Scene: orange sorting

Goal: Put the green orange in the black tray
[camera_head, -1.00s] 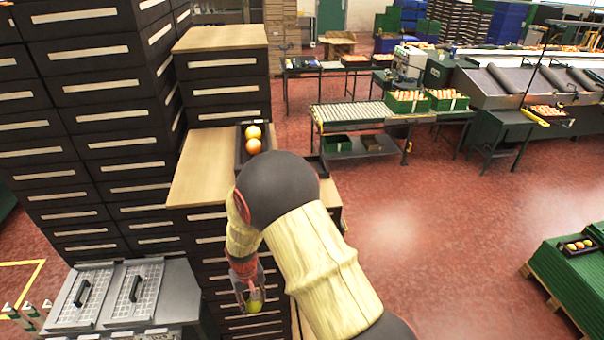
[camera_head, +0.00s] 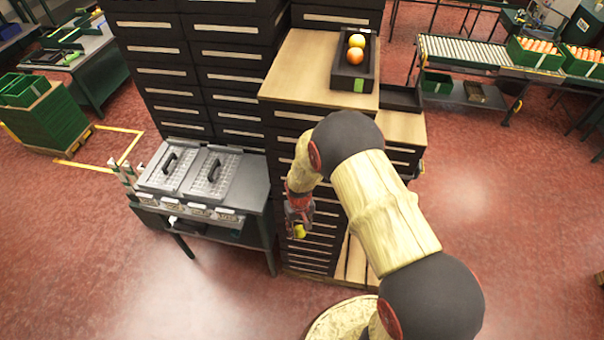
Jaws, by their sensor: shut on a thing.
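My gripper (camera_head: 299,224) hangs in front of the dark drawer cabinet, shut on a small yellow-green fruit, the green orange (camera_head: 300,232). The fingers partly hide the fruit. A black tray (camera_head: 341,82) stands on the wooden cabinet top, above and to the right of my gripper in the picture. Two fruits lie in it, a yellow one (camera_head: 357,41) and an orange one (camera_head: 355,56). A second black tray (camera_head: 402,98) sits lower to the right; no fruit shows in its visible part.
The wooden top (camera_head: 300,75) left of the first tray is bare. A grey metal table (camera_head: 251,180) with two lidded bins stands to the left. A roller conveyor (camera_head: 470,52) with green crates of oranges (camera_head: 535,53) is at the back right. Open red floor lies in front.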

